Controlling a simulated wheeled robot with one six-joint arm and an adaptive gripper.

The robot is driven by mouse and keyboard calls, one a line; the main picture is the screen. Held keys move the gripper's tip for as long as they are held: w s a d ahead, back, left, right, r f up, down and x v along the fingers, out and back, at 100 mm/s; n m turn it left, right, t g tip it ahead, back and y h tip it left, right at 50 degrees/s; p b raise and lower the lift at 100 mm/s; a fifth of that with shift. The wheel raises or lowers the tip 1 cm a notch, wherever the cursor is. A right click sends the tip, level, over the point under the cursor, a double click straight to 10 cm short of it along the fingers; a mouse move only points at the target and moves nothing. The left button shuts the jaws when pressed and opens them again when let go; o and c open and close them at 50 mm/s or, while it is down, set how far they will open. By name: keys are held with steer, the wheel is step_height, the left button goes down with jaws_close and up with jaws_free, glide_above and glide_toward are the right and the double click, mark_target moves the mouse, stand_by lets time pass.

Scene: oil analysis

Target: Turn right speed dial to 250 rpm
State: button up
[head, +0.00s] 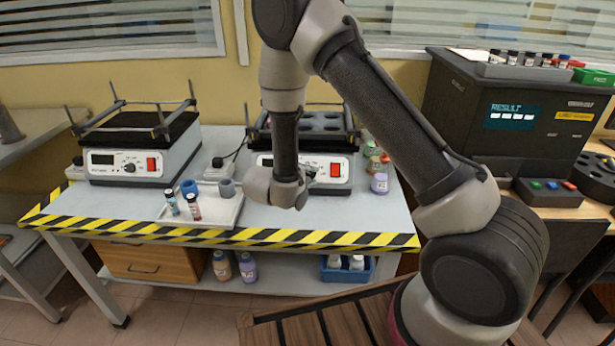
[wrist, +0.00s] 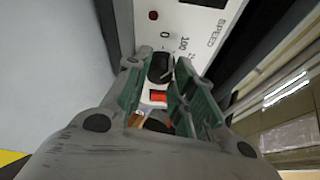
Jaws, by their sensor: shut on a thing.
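The right shaker (head: 345,160) stands on the bench with a white front panel and a red switch (head: 336,170). My gripper (wrist: 163,62) is at this panel, its green-grey fingers on both sides of the black speed dial (wrist: 160,70) and shut on it. In the wrist view the panel shows "SPEED", "0" and "100" beside the dial. A pale mark shows on the dial, but I cannot read its setting. The higher numbers are hidden behind a finger. In the head view my wrist covers the dial, and part of the display (head: 267,161) shows at its left.
A similar left shaker (head: 135,150) stands on the bench. A white tray (head: 228,213) with small bottles and grey and blue cups lies in front. Several bottles (head: 379,183) stand right of the right shaker. A black analyser (head: 470,115) is at the far right.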

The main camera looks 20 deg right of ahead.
steer(key=m+g, duration=0.1)
steer(key=m, duration=0.1)
steer(key=m+y, duration=0.1)
steer(key=m, duration=0.2)
steer(key=shift+d+r+g+y, duration=0.1)
steer(key=shift+r+g+y, duration=0.05)
steer(key=shift+g+y, duration=0.2)
steer(key=m+y, duration=0.1)
steer(key=m, duration=0.1)
steer(key=m+y, duration=0.1)
steer(key=m, duration=0.1)
steer(key=shift+d+r+m+g, duration=0.2)
steer(key=shift+m+g, duration=0.1)
steer(key=shift+g, duration=0.05)
steer(key=m+y, duration=0.1)
steer(key=m, duration=0.1)
steer(key=m+y, duration=0.1)
steer(key=m, duration=0.1)
steer(key=shift+d, duration=0.3)
steer(key=m+t+y, duration=0.1)
steer(key=m+y, duration=0.1)
steer(key=m, duration=0.1)
steer(key=shift+m, duration=0.4)
steer(key=shift+r, duration=0.1)
steer(key=o, duration=1)
steer(key=shift+o, duration=0.2)
